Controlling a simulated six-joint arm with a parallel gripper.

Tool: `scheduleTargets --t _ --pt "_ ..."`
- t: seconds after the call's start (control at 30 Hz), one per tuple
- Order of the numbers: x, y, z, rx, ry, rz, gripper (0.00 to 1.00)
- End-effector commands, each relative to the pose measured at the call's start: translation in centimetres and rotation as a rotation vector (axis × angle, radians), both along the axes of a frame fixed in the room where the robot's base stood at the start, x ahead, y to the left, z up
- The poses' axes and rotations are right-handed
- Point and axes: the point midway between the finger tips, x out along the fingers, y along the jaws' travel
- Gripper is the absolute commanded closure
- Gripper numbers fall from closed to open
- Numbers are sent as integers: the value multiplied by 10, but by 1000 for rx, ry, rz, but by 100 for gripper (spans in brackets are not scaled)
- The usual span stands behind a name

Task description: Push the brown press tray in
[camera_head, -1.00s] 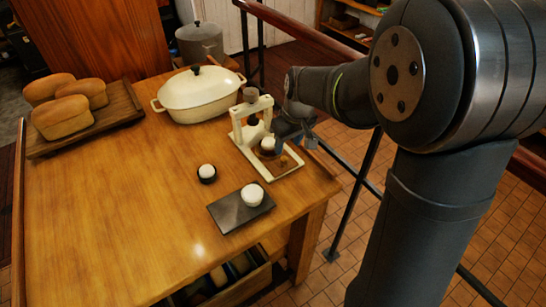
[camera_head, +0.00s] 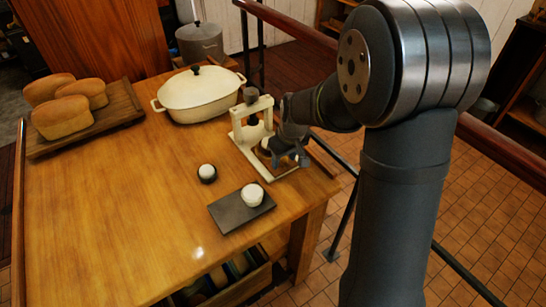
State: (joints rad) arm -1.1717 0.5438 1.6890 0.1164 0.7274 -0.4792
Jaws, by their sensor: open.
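The cream press (camera_head: 236,134) stands near the right edge of the wooden table. The brown press tray (camera_head: 267,163) lies low in the press's base, at its near side. A pale round piece (camera_head: 265,143) sits at the tray, partly covered by my gripper. My gripper (camera_head: 291,158) is open, low over the right part of the tray and base. It hides much of the tray, so I cannot tell how far out the tray sits or whether my fingers touch it.
A dark board (camera_head: 232,216) with a white round piece (camera_head: 252,194) lies in front of the press. A small dark cup with a white ball (camera_head: 207,172) stands left of it. A cream casserole (camera_head: 197,97) stands behind. Loaves on a wooden board (camera_head: 120,112) are at the far left.

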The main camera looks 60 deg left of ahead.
Motion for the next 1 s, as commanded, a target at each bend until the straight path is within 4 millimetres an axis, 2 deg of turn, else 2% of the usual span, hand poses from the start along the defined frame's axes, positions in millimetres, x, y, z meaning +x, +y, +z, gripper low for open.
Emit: scheduleTargets --t 0.03,0.23,0.47,1.0 --pt "0 0 0 0 0 0 55" --pt "0 0 0 0 0 0 94" --pt "0 4 0 0 0 0 95" --pt "0 43 1 2 -1 1 95"
